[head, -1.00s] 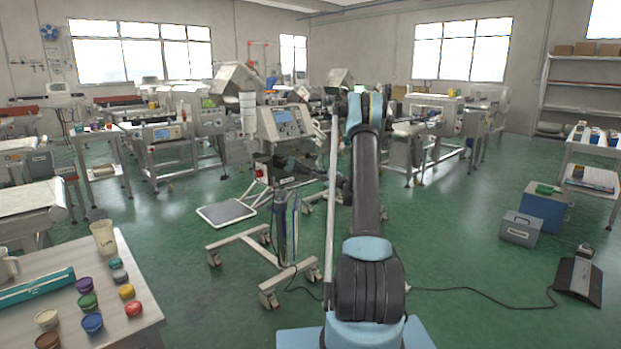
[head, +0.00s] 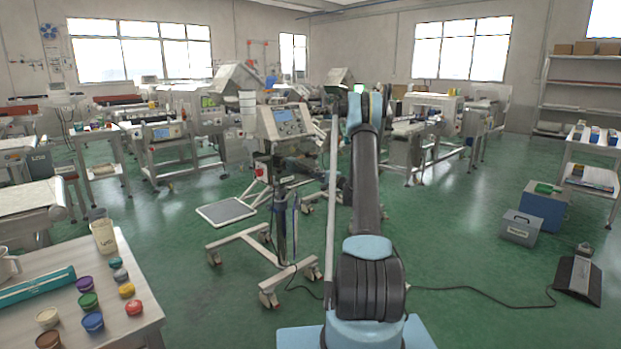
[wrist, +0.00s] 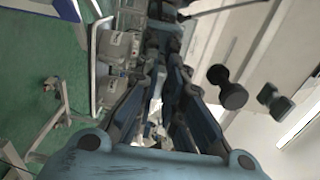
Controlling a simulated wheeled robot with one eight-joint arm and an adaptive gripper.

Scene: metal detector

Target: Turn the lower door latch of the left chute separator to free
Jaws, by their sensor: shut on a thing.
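The left chute separator (head: 283,122) stands on a wheeled frame at the middle of the head view, a pale metal cabinet with a small screen. My gripper (head: 277,167) is at its lower front, partly hidden by its stand and my arm. In the wrist view my gripper (wrist: 158,72) points at dark hardware beside the pale cabinet, its two blue-grey fingers close together at the tips. They are shut on a small dark part, taken as the lower door latch, which the fingers mostly hide. Its turn angle cannot be told.
The separator's wheeled frame (head: 270,240) and a flat panel (head: 226,211) are low in front. A table with paint pots (head: 93,322) is at left.

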